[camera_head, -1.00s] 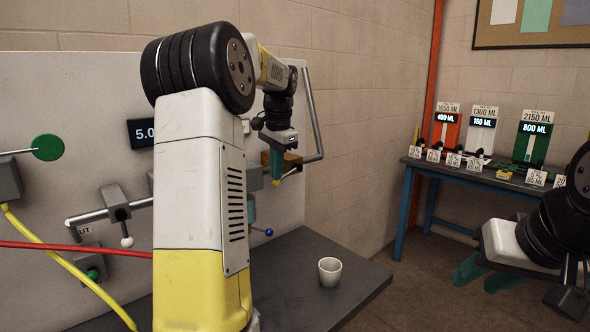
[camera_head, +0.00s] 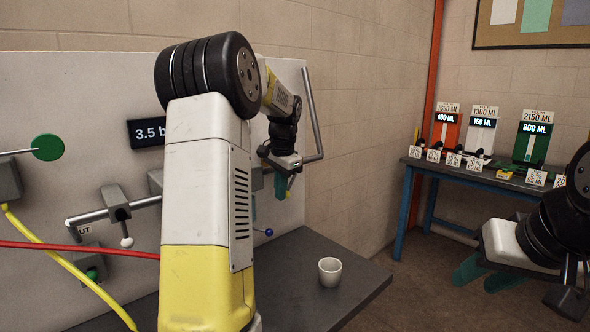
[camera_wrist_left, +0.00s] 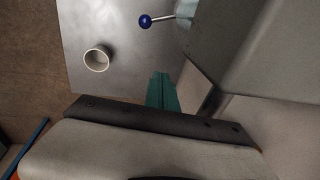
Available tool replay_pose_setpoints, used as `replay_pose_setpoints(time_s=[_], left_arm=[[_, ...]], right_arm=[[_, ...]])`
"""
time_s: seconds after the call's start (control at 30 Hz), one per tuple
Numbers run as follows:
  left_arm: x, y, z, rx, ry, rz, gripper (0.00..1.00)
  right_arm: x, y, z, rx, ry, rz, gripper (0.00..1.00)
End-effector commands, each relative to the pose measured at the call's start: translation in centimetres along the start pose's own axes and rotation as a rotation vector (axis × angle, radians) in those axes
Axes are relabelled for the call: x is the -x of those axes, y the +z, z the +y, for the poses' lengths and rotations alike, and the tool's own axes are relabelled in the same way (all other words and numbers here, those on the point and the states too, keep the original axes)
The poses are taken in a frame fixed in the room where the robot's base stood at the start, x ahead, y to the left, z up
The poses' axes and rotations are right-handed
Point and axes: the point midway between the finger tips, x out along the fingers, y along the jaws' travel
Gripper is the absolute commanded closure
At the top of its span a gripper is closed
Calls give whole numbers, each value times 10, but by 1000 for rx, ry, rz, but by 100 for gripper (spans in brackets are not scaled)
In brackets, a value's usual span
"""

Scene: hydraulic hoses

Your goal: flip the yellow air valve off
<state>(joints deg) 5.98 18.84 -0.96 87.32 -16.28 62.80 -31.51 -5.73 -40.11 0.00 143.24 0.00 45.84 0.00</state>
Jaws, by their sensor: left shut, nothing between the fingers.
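A small yellow piece (camera_head: 290,183), which looks like the air valve's handle, shows at the right edge of my left gripper (camera_head: 281,194) near the panel's right end. The rest of the valve is hidden behind my gripper and arm. My left gripper points down with its teal fingers together and nothing between them; I cannot tell whether they touch the yellow piece.
A white cup (camera_head: 330,272) stands on the grey bench (camera_head: 352,292). A blue-knobbed lever (camera_head: 269,232) sticks out below my left gripper. A pipe (camera_head: 314,110) runs along the panel's right edge. A display (camera_head: 148,133) reads 3.5. A blue table (camera_head: 408,205) stands at the right.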

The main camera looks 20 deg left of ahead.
Motion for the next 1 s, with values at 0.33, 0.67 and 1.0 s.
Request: replay_pose_setpoints(time_s=[0.33, 0.67, 1.0], left_arm=[[-15, -12, 4, -1, 0, 1, 100], [-20, -16, 4, -1, 0, 0, 100], [-20, -16, 4, -1, 0, 0, 100]], right_arm=[[0, 0, 0, 0, 0, 0, 64], [0, 0, 0, 0, 0, 0, 64], [0, 0, 0, 0, 0, 0, 64]])
